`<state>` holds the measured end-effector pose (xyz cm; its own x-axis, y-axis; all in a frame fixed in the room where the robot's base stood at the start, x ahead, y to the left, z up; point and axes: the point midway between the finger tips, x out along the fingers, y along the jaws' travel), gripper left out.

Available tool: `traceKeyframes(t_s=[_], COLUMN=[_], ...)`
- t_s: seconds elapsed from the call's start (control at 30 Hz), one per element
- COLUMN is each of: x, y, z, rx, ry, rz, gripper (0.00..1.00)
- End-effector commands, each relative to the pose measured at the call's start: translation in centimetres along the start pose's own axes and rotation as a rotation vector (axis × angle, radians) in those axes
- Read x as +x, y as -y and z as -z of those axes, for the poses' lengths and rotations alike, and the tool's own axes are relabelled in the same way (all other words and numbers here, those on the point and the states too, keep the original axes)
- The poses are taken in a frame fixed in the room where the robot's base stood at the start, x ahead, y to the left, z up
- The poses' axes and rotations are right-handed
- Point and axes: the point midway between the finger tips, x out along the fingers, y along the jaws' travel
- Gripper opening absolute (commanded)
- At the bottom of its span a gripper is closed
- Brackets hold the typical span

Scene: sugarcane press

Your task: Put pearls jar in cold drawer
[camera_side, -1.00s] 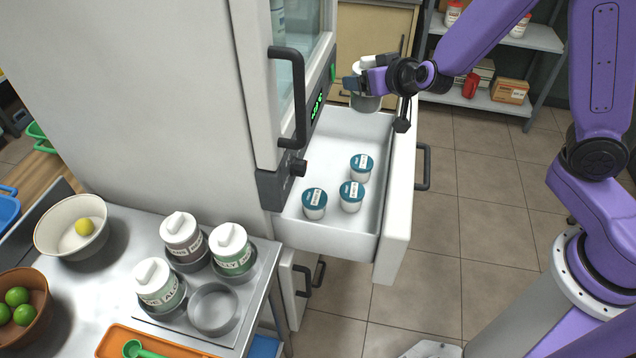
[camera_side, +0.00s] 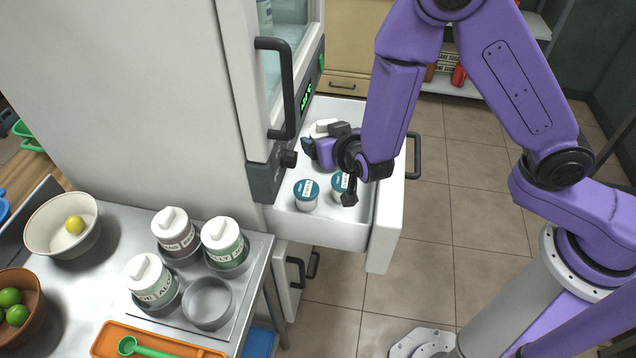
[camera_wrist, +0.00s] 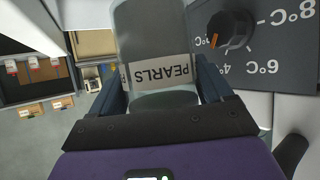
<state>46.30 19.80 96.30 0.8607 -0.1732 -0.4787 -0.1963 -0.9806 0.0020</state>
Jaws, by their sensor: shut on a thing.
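The pearls jar, with a white lid (camera_side: 322,127), is partly hidden behind my gripper (camera_side: 322,146). In the wrist view the clear jar (camera_wrist: 150,35) carries a "PEARLS" label, upside down in the picture, and sits between my two fingers (camera_wrist: 162,88). My gripper is shut on it. The cold drawer (camera_side: 315,232) is pulled out below the fridge. The jar is over or inside the drawer's rear part; whether it touches the floor I cannot tell.
Teal-lidded cups (camera_side: 306,195) stand at the drawer's front; my arm partly covers another (camera_side: 340,188). The fridge handle (camera_side: 275,88) and temperature knob (camera_wrist: 230,28) are close by. Topping jars (camera_side: 222,243) and an empty round holder (camera_side: 208,303) are on the counter.

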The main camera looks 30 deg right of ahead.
Motion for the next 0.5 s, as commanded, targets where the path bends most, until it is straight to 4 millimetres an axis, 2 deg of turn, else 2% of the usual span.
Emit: traceKeyframes(t_s=[0.5], x=[4.0], y=[0.0], z=[-7.3], rx=[-0.003], ry=[0.0], rz=[0.002], gripper=[0.32])
